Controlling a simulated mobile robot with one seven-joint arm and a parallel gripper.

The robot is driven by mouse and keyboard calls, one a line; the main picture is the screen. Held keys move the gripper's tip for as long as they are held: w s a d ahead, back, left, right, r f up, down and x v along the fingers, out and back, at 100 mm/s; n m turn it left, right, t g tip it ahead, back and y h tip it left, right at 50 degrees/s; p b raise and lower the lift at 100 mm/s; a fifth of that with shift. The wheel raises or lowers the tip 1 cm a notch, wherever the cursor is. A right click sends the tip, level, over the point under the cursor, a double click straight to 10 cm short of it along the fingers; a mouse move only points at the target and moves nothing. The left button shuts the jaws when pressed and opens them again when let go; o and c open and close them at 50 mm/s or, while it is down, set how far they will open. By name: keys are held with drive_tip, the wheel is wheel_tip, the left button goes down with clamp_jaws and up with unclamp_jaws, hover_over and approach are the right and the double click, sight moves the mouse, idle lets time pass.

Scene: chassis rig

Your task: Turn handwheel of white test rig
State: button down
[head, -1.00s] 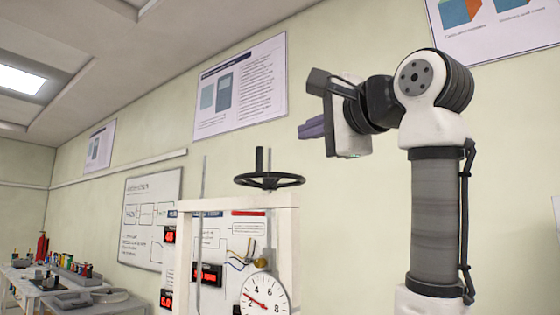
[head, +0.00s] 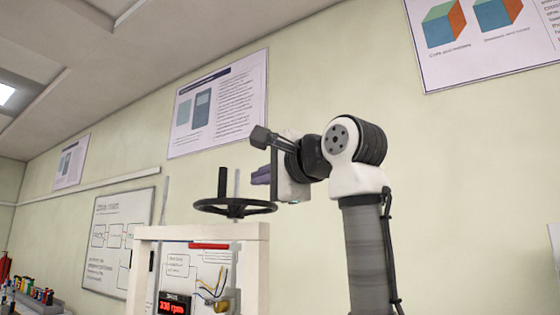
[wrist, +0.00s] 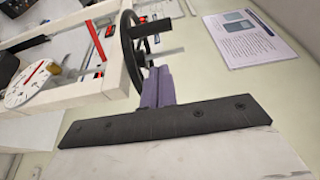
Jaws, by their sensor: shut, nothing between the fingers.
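The black handwheel (head: 236,208) lies flat above the top beam of the white test rig (head: 212,232), with an upright knob (head: 222,182) on its rim. My gripper (head: 260,176) has purple fingers and points left. In the head view it shows just above the right side of the wheel. In the wrist view the shut, empty fingers (wrist: 158,82) are close to the handwheel (wrist: 128,52). I cannot tell whether they touch it. The rig frame (wrist: 100,45) also shows at the left there, with a round dial (wrist: 28,82).
The rig's panel carries a red digital display (head: 174,305) and wires (head: 216,290). A wall poster (head: 220,105) hangs behind, and a whiteboard (head: 118,240) is further left. A bench with small items (head: 35,292) is at the lower left.

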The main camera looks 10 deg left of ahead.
sight(225, 180)
drive_tip(key=shift+a+p, duration=0.4)
drive_tip(key=shift+a, duration=1.85)
drive_tip(key=shift+s+a, duration=0.15)
drive_tip(key=shift+a, duration=0.85)
drive_tip(key=shift+d, duration=0.1)
